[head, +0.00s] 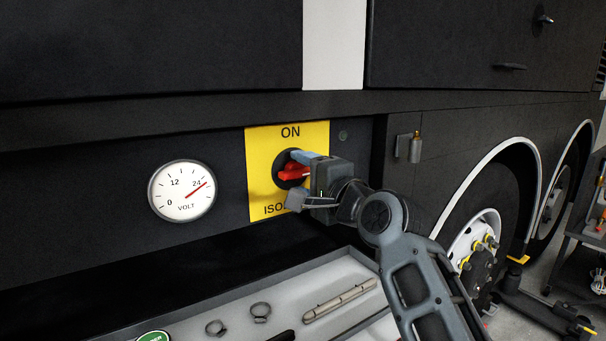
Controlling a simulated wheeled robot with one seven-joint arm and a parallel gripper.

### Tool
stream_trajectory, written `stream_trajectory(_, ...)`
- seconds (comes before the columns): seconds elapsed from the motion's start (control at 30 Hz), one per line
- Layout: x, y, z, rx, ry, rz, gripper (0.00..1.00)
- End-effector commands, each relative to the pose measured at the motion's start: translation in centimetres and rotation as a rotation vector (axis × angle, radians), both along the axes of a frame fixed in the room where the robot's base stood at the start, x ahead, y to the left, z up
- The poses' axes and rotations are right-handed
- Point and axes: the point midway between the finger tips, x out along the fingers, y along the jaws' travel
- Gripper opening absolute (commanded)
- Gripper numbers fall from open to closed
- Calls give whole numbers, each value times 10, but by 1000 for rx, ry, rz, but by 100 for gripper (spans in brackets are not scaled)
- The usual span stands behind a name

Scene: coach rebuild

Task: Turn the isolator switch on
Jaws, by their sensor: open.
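The isolator switch (288,171) is a red handle on a round black base, set on a yellow plate (259,188) in the coach's dark side panel. "ON" is printed at the top of the plate; the lettering below is partly hidden by my gripper. My gripper (297,177) is open in front of the switch, one finger above the red handle and one below it. I cannot tell whether the fingers touch the handle. The handle's right end is hidden behind the gripper. The volt gauge (182,190) left of the plate has its red needle near or just past 24.
Below the panel is a pale tray (240,302) holding hose clamps (261,311) and a long metal piece (340,299). A small latch (409,148) sticks out right of the switch. Wheels (480,243) and a dark cart (581,240) stand at the right.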

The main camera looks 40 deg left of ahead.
Motion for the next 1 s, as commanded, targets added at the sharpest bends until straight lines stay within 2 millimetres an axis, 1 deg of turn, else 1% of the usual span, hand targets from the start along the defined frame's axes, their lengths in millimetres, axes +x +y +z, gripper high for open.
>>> stream_trajectory(0.3, 1, 2, 0, -1, 0, -1, 65)
stream_trajectory(0.87, 1, 2, -1, -1, 1, -1, 11)
stream_trajectory(0.9, 1, 2, -1, -1, 1, -1, 9)
stream_trajectory(1.0, 1, 2, -1, -3, -1, -1, 9)
